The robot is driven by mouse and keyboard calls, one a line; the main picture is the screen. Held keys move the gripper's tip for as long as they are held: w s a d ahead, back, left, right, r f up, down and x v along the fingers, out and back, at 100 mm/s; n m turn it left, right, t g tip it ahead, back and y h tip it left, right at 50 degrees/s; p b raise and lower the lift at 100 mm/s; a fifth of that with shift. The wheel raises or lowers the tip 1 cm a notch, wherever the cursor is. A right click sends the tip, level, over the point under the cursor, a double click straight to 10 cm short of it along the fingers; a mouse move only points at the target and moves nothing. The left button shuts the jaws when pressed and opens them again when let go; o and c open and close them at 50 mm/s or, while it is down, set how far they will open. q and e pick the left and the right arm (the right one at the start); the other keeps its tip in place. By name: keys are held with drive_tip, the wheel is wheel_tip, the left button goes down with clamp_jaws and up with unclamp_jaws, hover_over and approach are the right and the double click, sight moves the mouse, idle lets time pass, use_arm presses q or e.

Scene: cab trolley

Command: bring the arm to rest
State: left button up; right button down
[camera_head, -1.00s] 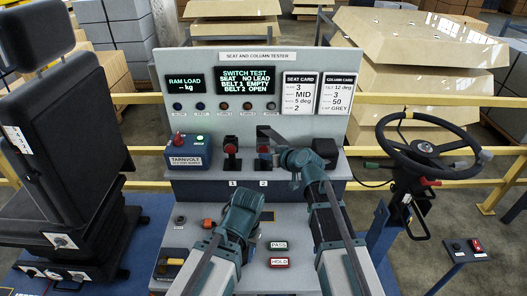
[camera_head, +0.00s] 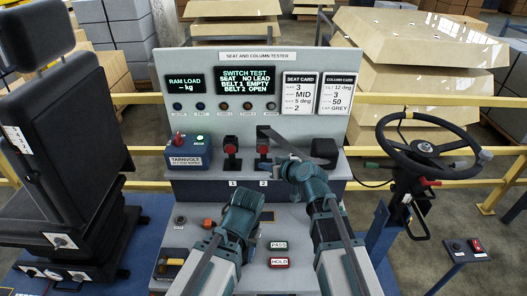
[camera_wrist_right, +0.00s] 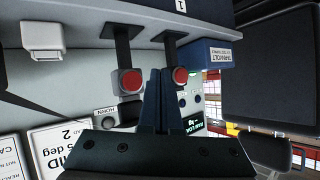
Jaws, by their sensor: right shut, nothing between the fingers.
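My right arm (camera_head: 325,215) reaches up from the bottom of the head view over the tester's bench. My right gripper (camera_head: 284,143) points up and left, just right of the buckle marked 2 (camera_head: 263,150). In the right wrist view its dark fingers (camera_wrist_right: 159,75) are together, with nothing between them. They appear between two red-buttoned buckles there, the left one (camera_wrist_right: 130,80) and the right one (camera_wrist_right: 180,76); I cannot tell whether they touch either. My left arm (camera_head: 240,220) is folded over the lower bench; its fingers do not show.
The tester panel (camera_head: 215,60) stands behind the buckles. A blue Tarnvolt box (camera_head: 188,157) is at left, a black block (camera_head: 324,150) at right.

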idle(0.4)
drive_tip(key=s+a+f+n+g+h, duration=0.1)
drive_tip(key=s+f+g+h, duration=0.2)
drive_tip(key=s, duration=0.4)
drive_tip(key=s+a+f+g, duration=0.1)
drive_tip(key=s+f+g, duration=0.2)
drive_tip(key=s+f, duration=0.35)
drive_tip(key=s+d+f+m+g+h, duration=0.2)
drive_tip(key=s+d+g+h, duration=0.2)
drive_tip(key=s, duration=0.7)
drive_tip(key=d+h, duration=0.2)
drive_tip(key=d, duration=0.1)
drive_tip(key=shift+d, duration=0.2)
